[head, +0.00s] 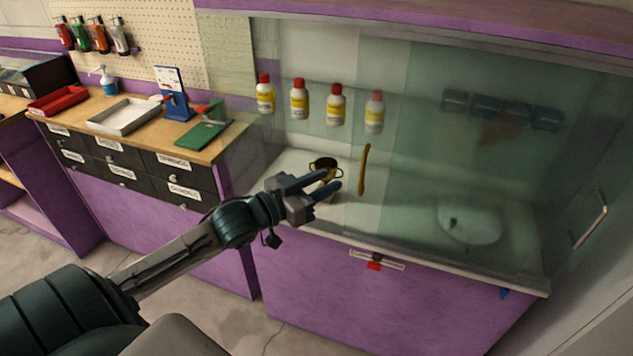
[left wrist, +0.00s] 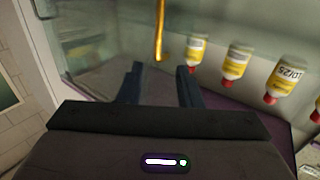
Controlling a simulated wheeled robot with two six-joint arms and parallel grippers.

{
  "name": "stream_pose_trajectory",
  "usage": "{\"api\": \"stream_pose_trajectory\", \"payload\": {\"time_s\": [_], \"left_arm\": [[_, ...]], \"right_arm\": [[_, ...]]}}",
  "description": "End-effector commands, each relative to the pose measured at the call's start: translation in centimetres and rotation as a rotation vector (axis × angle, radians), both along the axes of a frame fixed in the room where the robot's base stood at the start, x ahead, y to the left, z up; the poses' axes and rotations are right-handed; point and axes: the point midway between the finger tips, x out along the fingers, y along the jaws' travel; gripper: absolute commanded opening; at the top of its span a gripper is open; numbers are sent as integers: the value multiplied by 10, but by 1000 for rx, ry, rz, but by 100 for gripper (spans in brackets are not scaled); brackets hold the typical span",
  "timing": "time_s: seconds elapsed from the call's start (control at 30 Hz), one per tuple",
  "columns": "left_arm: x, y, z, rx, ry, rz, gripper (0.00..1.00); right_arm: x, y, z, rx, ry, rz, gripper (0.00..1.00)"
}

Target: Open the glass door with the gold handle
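The gold handle (head: 364,170) is a slim upright bar on the glass door (head: 393,185) of the purple cabinet. The panes overlap around the handle, and the door looks shut. My left gripper (head: 331,183) is in front of the glass, a little left of the handle, with its fingers apart and nothing between them. In the left wrist view the gold handle (left wrist: 159,30) shows beyond the open fingertips (left wrist: 159,85), roughly centred between them; I see no contact. My right gripper is in neither view.
Several bottles (head: 300,98) and a two-handled gold cup (head: 322,164) show through the glass; my gripper partly covers the cup. A silver handle (head: 592,220) is at far right. A wooden bench (head: 88,105) with trays (head: 124,115) stands left.

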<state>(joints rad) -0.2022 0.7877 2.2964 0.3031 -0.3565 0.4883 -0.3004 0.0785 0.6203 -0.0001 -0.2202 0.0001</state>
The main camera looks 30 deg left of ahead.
Motion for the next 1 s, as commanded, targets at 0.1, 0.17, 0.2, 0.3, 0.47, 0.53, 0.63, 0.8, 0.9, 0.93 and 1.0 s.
{"api": "stream_pose_trajectory", "payload": {"time_s": [0.1, 0.17, 0.2, 0.3, 0.47, 0.53, 0.63, 0.8, 0.9, 0.93, 1.0], "left_arm": [[-8, 2, 2, 3, 2, -2, 32], [-11, 3, 1, 3, 2, -4, 32], [-12, 3, 1, 3, 2, -6, 32], [-15, 3, 1, 1, 1, -9, 32], [-15, 3, 0, 0, 1, -10, 32], [-15, 3, 0, 0, 0, -10, 32], [-15, 3, 0, 0, 0, -10, 32], [-15, 3, 0, 0, 0, -10, 32], [-15, 4, -1, 1, 2, -8, 32], [-14, 5, -3, 1, 4, -4, 32], [-9, 13, -13, 5, 17, 18, 32]], "right_arm": [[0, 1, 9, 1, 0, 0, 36], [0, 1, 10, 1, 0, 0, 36], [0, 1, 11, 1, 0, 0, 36], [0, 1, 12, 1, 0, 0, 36], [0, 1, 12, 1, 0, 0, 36], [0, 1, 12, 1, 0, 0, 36], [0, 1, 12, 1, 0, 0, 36], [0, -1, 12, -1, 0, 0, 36], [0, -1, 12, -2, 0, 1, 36], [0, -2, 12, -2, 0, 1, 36], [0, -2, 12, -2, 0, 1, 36]]}}
